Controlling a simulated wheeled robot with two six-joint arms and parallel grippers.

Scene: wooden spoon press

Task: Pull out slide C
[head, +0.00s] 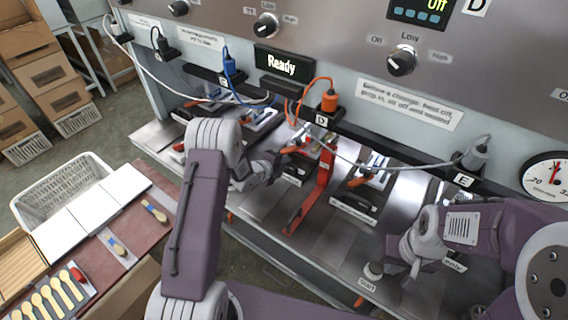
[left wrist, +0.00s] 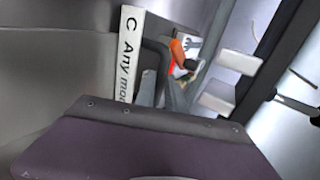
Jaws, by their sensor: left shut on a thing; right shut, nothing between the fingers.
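Slide C (head: 294,179) is in the lower row of the press in the head view, partly hidden by my left gripper. Its white label strip, reading "C Any mou…", shows in the left wrist view (left wrist: 130,55). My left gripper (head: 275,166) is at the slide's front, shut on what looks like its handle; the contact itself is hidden. An orange-handled lever (head: 296,147) lies just behind it and also shows in the left wrist view (left wrist: 178,50). My right gripper (head: 414,268) is shut and empty, low over the right end of the press, near the start button.
A red-orange bar (head: 315,190) stands right of slide C. Another slide (head: 352,207) lies beyond it. An orange plug and cable (head: 329,100) hang above, beside the "Ready" display (head: 284,65). A white basket (head: 62,186) and wooden spoons (head: 45,297) are at left.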

